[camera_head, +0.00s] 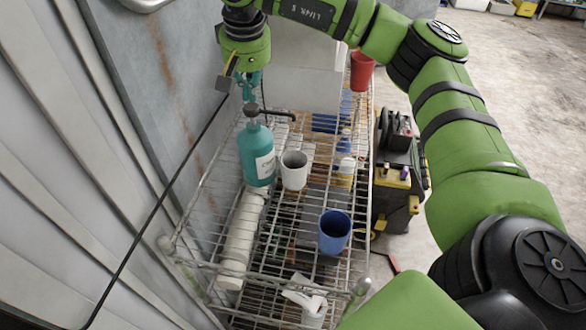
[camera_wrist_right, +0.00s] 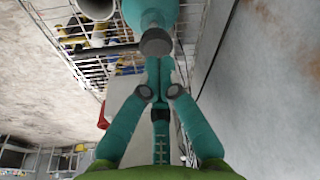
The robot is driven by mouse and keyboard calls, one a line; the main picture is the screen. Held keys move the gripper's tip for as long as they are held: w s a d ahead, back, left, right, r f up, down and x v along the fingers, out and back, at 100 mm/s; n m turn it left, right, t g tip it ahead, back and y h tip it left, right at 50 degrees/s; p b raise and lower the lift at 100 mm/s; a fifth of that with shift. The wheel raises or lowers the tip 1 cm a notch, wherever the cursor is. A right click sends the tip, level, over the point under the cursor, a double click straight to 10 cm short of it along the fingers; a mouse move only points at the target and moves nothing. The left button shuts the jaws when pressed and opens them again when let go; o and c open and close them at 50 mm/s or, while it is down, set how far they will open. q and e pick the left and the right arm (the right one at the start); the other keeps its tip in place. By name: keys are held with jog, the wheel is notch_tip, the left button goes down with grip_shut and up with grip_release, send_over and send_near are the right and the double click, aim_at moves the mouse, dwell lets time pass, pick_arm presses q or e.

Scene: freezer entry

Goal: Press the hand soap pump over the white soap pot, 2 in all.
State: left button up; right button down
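The hand soap is a teal bottle (camera_head: 256,160) with a white label and a dark pump head (camera_head: 252,110) whose spout points right. It stands upright on a wire rack. The white soap pot (camera_head: 294,172) stands just right of it, open at the top, below the spout's end. My right gripper (camera_head: 250,95) points down just above the pump head. In the right wrist view its teal fingers (camera_wrist_right: 159,65) are together with nothing between them, and their tips are close to the pump head (camera_wrist_right: 155,42); I cannot tell whether they touch. My left gripper is not in view.
On the wire rack (camera_head: 190,262) are a blue cup (camera_head: 334,236), a white tube-like stack (camera_head: 240,238) and a white spray bottle (camera_head: 308,298). A red cup (camera_head: 361,72) stands at the back. A metal wall (camera_head: 165,75) is close on the left. A dark machine (camera_head: 398,180) stands right of the rack.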

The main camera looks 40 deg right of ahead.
aim_at(251, 107)
jog(key=shift+f+b, duration=1.05)
jog(key=shift+f, duration=0.75)
jog(key=shift+s, duration=0.1)
jog(key=shift+r, duration=0.15)
jog(key=shift+r+p, duration=1.5)
jog(key=shift+r, duration=0.25)
jog(key=shift+f, duration=0.15)
jog(key=shift+f+b, duration=1.2)
jog(key=shift+f, duration=0.55)
